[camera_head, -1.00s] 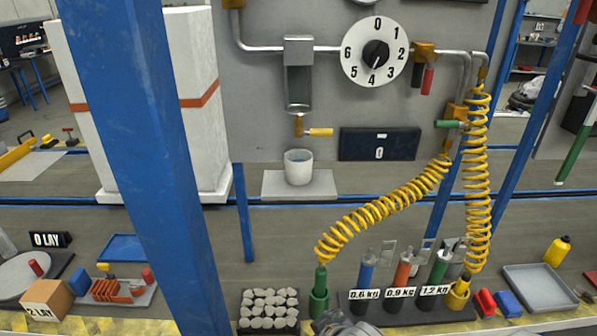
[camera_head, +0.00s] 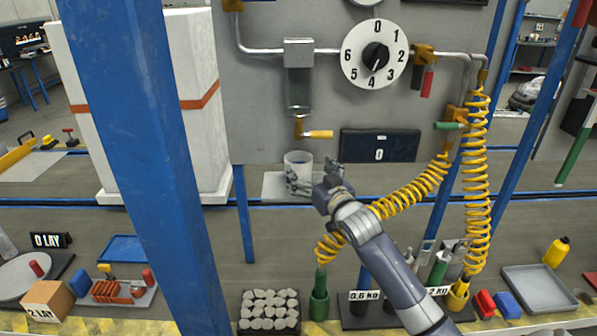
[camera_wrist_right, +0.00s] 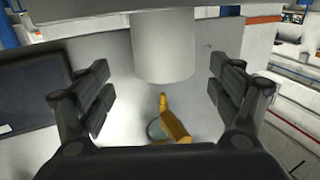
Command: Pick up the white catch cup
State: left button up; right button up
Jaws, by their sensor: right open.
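The white catch cup (camera_head: 298,158) stands upright on a pale ledge (camera_head: 272,184) under the tap with the yellow handle (camera_head: 320,134). My right gripper (camera_head: 314,177) reaches up from the lower right and is open, its fingers in front of the lower part of the cup. In the right wrist view, which shows the scene upside down, the cup (camera_wrist_right: 164,48) is between the two spread fingers (camera_wrist_right: 162,85), with a gap on each side. My left gripper is not in view.
A coiled yellow hose (camera_head: 415,190) runs close behind my right arm. A blue post (camera_head: 145,160) stands at left. Weighted cylinders and a tray of stones (camera_head: 268,310) are on the front bench.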

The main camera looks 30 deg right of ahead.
aim_at(294, 153)
jog(key=shift+w+r, duration=0.2)
jog(key=shift+w, duration=0.6)
jog(key=shift+w+d+p, duration=0.15)
jog(key=shift+w+p, duration=0.15)
jog(key=shift+w, duration=0.8)
jog(key=shift+w+d+p, duration=0.1)
jog(key=shift+w+p, duration=0.2)
jog(key=shift+w, duration=0.8)
jog(key=shift+r, duration=0.1)
jog(key=c, duration=1.2)
